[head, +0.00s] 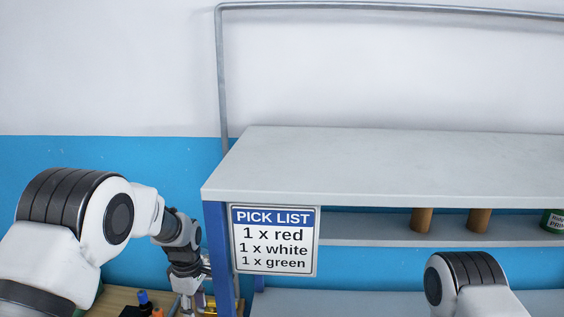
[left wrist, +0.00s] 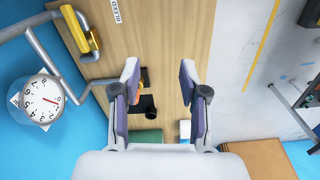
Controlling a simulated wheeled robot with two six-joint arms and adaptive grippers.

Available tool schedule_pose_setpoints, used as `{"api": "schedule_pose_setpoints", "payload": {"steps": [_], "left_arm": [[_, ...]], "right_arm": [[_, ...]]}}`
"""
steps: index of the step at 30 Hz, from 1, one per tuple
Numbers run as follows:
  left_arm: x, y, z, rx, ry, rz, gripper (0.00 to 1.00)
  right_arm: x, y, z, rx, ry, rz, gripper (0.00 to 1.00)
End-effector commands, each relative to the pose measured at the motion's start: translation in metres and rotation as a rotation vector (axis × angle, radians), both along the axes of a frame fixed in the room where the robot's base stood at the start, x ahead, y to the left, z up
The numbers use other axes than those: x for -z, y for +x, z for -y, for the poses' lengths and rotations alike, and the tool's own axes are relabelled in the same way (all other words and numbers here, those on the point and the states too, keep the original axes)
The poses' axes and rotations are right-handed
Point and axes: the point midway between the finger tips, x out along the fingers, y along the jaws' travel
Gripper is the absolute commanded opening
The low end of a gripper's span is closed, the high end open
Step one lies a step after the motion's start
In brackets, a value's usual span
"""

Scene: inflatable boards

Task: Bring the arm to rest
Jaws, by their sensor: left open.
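My left arm (head: 105,215) comes in from the left in the head view, with its grey wrist bent downward. My left gripper (head: 194,302) hangs beside the blue post of the shelf unit, low over a wooden surface. In the left wrist view the left gripper (left wrist: 159,70) has its two purple-grey fingers apart, with nothing held between them. My right arm (head: 470,285) shows only as a white and black link at the lower right. The right gripper is out of view.
A grey-topped shelf unit (head: 390,160) bears a pick list sign (head: 274,240). Brown cylinders (head: 479,220) stand on its shelf. The wrist view shows a wooden board (left wrist: 205,30), a yellow handle (left wrist: 82,33), a black part (left wrist: 146,106), a round dial (left wrist: 41,99) and a brown box (left wrist: 262,160).

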Motion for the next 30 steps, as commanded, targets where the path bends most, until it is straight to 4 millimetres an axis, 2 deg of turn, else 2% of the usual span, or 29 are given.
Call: {"api": "schedule_pose_setpoints", "payload": {"steps": [5,10,14,16,18,21,24,27,30], "left_arm": [[0.054,-0.028,-0.009,0.135,0.002,-0.008,0.44],[0.113,-0.073,-0.020,0.317,0.003,-0.012,0.44],[0.168,-0.136,-0.030,0.527,0.001,-0.020,0.44],[0.194,-0.181,-0.035,0.670,-0.001,-0.023,0.44],[0.211,-0.224,-0.039,0.810,-0.003,-0.021,0.44],[0.222,-0.280,-0.043,0.989,-0.007,-0.017,0.44],[0.223,-0.331,-0.044,1.154,-0.012,-0.013,0.44],[0.214,-0.378,-0.044,1.314,-0.018,-0.010,0.44],[0.258,-0.373,-0.044,1.325,-0.007,0.004,0.44]], "right_arm": [[0.000,0.000,0.000,0.000,0.000,0.000,0.40],[0.000,0.000,0.000,0.000,0.000,-0.001,0.40],[0.000,0.000,0.000,0.000,0.000,-0.001,0.40],[0.000,0.000,0.000,0.000,0.000,-0.001,0.40],[0.000,0.000,0.000,0.000,0.000,-0.001,0.40],[0.000,0.000,0.000,0.000,0.000,-0.001,0.40],[0.000,0.000,0.000,0.000,0.000,-0.001,0.40],[0.000,0.000,0.000,0.000,0.000,-0.001,0.40],[0.044,0.000,0.000,0.000,0.000,0.000,0.40]]}}
